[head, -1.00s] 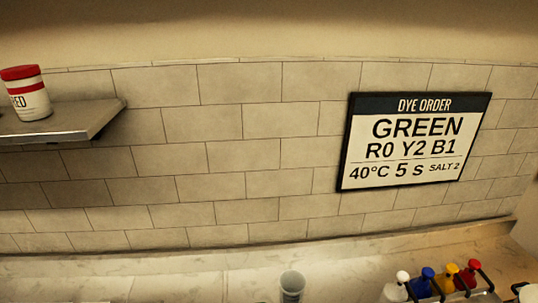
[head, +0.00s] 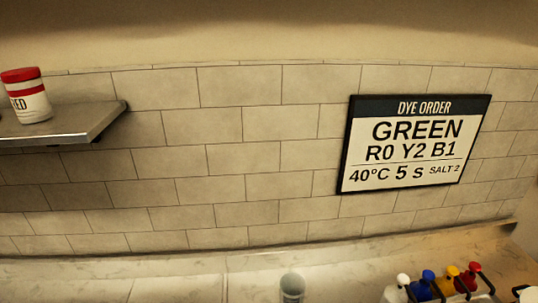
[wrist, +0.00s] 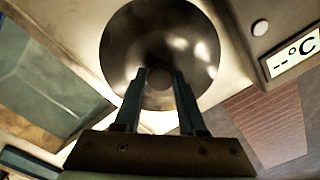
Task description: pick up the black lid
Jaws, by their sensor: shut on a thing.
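The black lid (wrist: 190,35) is a round, dark, shiny disc in the wrist view, with a small knob (wrist: 160,88) at its centre. My gripper (wrist: 160,80) reaches to the knob with its two blue-grey fingers and is shut on it, one finger on each side. The fingers cover part of the lid's near side. What lies directly under the lid is hidden. Neither the lid nor my gripper shows in the head view.
The wrist view shows a °C display (wrist: 292,55), a round button (wrist: 260,27), a reddish-brown panel (wrist: 268,122) and a grey-green open container (wrist: 45,85). The head view shows several coloured-top bottles (head: 428,285), a grey cup (head: 292,287), a shelf (head: 75,132) and a dye-order sign (head: 414,145).

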